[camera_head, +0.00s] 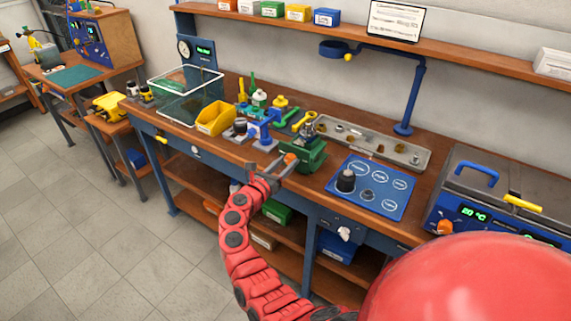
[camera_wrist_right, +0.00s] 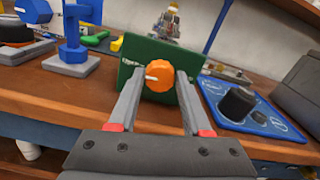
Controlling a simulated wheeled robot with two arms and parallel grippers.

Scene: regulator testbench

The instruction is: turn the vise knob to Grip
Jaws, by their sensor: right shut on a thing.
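The vise is a green block (camera_head: 304,157) at the front edge of the bench, and its front plate (camera_wrist_right: 140,62) fills the middle of the right wrist view. The vise knob is an orange dial (camera_wrist_right: 159,75) with a white pointer mark that points to the left in the wrist view. A white label beside it is too small to read. My right gripper (camera_head: 277,167) reaches the knob from the front. In the wrist view its two fingers (camera_wrist_right: 160,88) are shut on the knob, one on each side. My left gripper is not in view.
A blue mat (camera_head: 382,204) with a black knob-like part lies right of the vise. A blue stand (camera_wrist_right: 72,35) is to its left. A grey tray (camera_head: 417,158) lies behind. A heated bath (camera_head: 483,205) stands at the right. A yellow bin (camera_head: 215,119) stands farther left.

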